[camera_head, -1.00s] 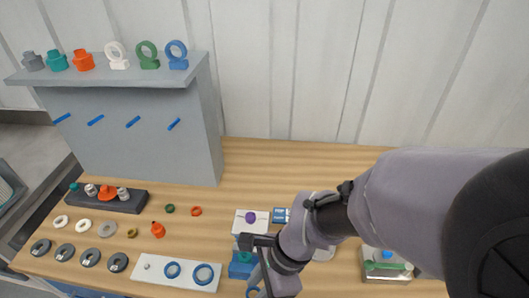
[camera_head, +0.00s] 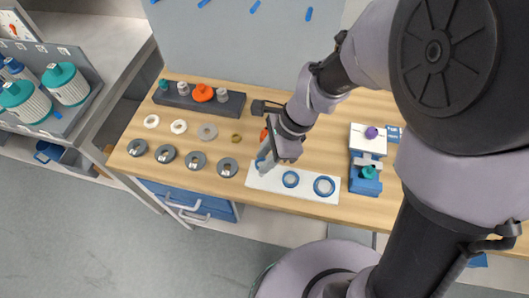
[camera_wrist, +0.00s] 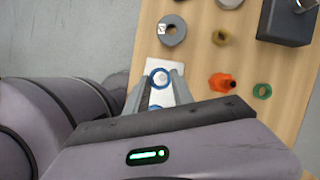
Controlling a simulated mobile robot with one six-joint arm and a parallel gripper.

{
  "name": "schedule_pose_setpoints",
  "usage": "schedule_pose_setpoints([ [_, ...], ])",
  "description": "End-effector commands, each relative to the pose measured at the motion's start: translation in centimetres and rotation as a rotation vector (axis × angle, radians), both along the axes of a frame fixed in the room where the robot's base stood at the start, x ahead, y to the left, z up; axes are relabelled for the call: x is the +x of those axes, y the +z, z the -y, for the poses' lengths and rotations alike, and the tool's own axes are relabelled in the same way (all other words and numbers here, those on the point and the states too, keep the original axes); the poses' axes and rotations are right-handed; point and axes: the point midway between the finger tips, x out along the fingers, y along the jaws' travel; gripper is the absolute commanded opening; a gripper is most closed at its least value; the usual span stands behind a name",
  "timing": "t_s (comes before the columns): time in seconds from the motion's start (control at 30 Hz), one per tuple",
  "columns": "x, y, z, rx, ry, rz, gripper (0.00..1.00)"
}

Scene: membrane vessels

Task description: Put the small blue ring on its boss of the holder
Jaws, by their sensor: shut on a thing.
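The white holder (camera_head: 300,188) lies flat near the front edge of the bench. A medium blue ring (camera_head: 290,179) and a larger blue ring (camera_head: 324,186) sit on it. My gripper (camera_head: 264,163) is over the holder's left end, shut on the small blue ring (camera_head: 261,161). In the wrist view the small ring (camera_wrist: 160,70) shows between the fingertips, with part of the white holder (camera_wrist: 152,66) behind it. The boss at that end is covered by the gripper in the head view. I cannot tell whether the ring touches the holder or hangs just above it.
Dark grey rings (camera_head: 196,161) lie left of the holder, pale rings (camera_head: 179,127) behind them. An orange piece (camera_wrist: 221,82) is close by my gripper. A blue-and-white fixture (camera_head: 366,160) stands right of the holder. A dark rack (camera_head: 205,98) is at the back.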

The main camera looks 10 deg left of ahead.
Motion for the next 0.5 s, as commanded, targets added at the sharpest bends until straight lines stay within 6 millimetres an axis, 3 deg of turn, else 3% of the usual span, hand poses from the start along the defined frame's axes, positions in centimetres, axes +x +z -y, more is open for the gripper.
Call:
schedule_pose_setpoints([
  [0.5,0.0,-4.9,0.0,0.000,0.000,-0.001,0.00],
])
